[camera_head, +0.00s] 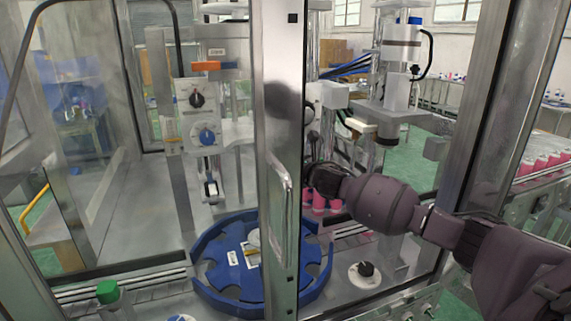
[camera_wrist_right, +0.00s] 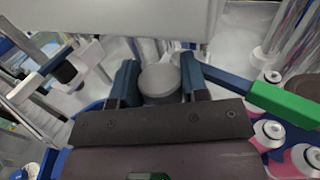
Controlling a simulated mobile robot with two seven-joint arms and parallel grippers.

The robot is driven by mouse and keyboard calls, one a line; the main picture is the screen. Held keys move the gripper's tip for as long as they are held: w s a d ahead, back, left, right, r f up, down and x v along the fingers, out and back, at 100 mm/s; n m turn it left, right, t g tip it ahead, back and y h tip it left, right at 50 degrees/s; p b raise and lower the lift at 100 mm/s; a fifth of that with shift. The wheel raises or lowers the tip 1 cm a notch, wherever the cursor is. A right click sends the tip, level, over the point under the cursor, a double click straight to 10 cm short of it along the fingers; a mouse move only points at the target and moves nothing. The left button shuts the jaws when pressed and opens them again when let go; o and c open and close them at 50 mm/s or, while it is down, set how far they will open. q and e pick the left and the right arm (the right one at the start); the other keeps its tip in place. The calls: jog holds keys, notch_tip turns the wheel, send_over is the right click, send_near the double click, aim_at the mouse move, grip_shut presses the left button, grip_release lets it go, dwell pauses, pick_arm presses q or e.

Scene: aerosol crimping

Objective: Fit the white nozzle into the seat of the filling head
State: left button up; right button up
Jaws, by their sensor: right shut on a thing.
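My right arm reaches in from the right in the head view, and its gripper is largely hidden behind the metal door post. In the right wrist view, my right gripper (camera_wrist_right: 158,72) is shut on a pale round piece, the white nozzle (camera_wrist_right: 160,84), between its two dark blue fingers. A large light grey block (camera_wrist_right: 120,18), probably part of the filling head, spans the top of that view just beyond the fingers. The seat itself cannot be made out. The nozzle appears below the block; I cannot tell whether they touch. My left gripper is out of view.
The metal door post (camera_head: 283,110) with its handle stands in front of the work area. A blue round carrier (camera_head: 213,288) lies below. Pink cans (camera_head: 320,203) stand behind the post. A control knob panel (camera_head: 203,112) is left.

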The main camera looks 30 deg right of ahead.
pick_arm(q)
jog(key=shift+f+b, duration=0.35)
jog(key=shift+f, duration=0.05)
pick_arm(e)
jog(key=shift+f, duration=0.5)
jog(key=o, duration=1.1)
jog(key=shift+a, duration=0.1)
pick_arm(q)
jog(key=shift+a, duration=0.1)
